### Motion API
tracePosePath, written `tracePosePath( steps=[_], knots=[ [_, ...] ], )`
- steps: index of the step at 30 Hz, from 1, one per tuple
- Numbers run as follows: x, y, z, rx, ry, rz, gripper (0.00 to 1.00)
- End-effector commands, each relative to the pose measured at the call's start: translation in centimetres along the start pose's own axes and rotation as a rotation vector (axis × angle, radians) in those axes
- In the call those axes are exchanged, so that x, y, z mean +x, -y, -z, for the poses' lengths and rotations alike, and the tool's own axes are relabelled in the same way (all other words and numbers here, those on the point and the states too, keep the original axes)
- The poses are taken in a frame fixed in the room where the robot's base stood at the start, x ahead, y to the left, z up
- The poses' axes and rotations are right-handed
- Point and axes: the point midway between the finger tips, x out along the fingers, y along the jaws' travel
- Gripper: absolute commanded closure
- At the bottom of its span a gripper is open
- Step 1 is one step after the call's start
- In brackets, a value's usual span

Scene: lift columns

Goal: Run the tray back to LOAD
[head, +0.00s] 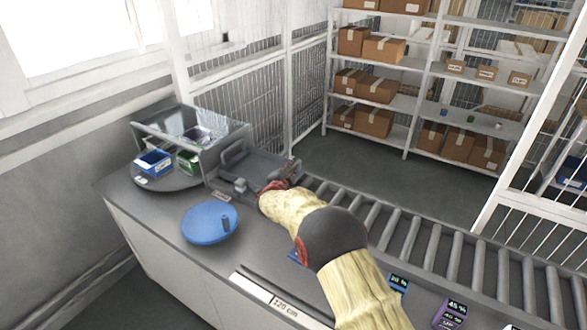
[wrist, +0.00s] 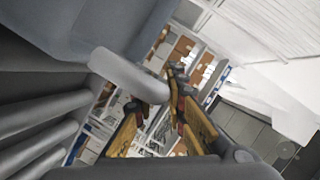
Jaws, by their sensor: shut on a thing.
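I cannot tell whether this bar belongs to the tray. A round grey turntable (head: 187,181) at the left carries a blue bin (head: 153,162) and a green bin (head: 187,160), partly under a clear-topped hood (head: 190,128). Small labels are by it, but I cannot read LOAD.
A "120 cm" strip (head: 290,312) marks the front edge.

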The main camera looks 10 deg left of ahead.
Motion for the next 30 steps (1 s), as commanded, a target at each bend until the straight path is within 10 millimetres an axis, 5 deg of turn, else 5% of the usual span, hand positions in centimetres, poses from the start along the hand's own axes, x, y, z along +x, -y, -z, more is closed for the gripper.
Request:
tracePosePath(
  steps=[8, 9, 18, 30],
  knots=[
    [-0.03, 0.55, -0.10, 0.001, 0.003, 0.008, 1.00],
    [-0.03, 0.57, -0.10, 0.001, 0.003, 0.008, 0.85],
    [-0.03, 0.40, -0.06, 0.001, 0.002, 0.006, 0.69],
    [-0.68, 0.27, -0.10, -0.001, 0.003, 0.004, 0.69]
  ],
)
